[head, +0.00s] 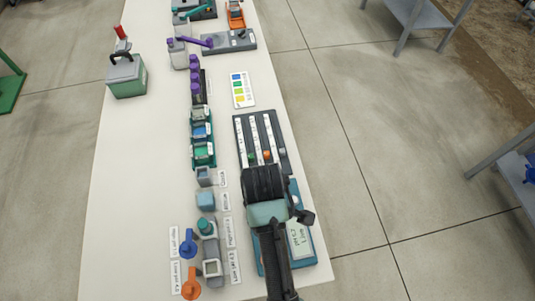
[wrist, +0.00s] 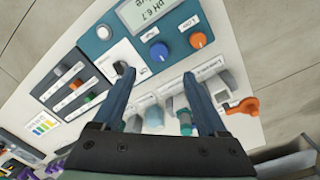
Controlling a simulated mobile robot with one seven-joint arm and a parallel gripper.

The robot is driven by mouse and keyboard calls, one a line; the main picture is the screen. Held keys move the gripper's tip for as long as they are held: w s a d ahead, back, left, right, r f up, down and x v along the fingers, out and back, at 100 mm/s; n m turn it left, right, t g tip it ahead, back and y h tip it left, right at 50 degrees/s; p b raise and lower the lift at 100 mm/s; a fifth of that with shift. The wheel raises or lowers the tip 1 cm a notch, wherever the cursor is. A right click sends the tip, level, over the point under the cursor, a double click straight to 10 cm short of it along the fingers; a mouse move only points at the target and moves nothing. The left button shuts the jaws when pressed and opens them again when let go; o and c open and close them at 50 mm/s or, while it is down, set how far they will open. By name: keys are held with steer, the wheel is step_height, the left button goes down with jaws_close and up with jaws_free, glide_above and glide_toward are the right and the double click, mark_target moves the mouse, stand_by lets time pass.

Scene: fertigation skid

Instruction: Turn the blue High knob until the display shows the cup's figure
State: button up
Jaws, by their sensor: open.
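The teal meter panel (wrist: 182,17) carries a display (wrist: 150,12) reading pH 6.7 in the wrist view. The blue High knob (wrist: 159,51) stands below the display, with an orange knob (wrist: 198,40) to its right. My gripper (wrist: 157,73) is open and empty; its dark blue fingers lie left and right of the blue knob in the picture, with visible gaps. Contact with the knob does not show. In the head view the display (head: 299,238) is small, and my arm hides the knobs.
A blue valve (head: 188,240) and an orange valve (head: 190,283) stand left of the cup. A teal-capped piece (head: 206,227) and small blocks stand behind it. A slider panel (head: 243,128) adjoins the meter. The bench's left side is mostly clear.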

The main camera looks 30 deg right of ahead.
steer(key=f, duration=1.1)
steer(key=shift+w+d, duration=0.2)
steer(key=shift+d, duration=0.05)
steer(key=shift+r, duration=0.1)
jaws_close()
steer(key=shift+m, duration=0.4)
steer(key=m+p, duration=0.2)
steer(key=m, duration=0.3)
steer(key=m+p, duration=0.1)
steer(key=m, duration=0.5)
steer(key=shift+w+g, duration=0.1)
steer(key=shift+g, duration=0.2)
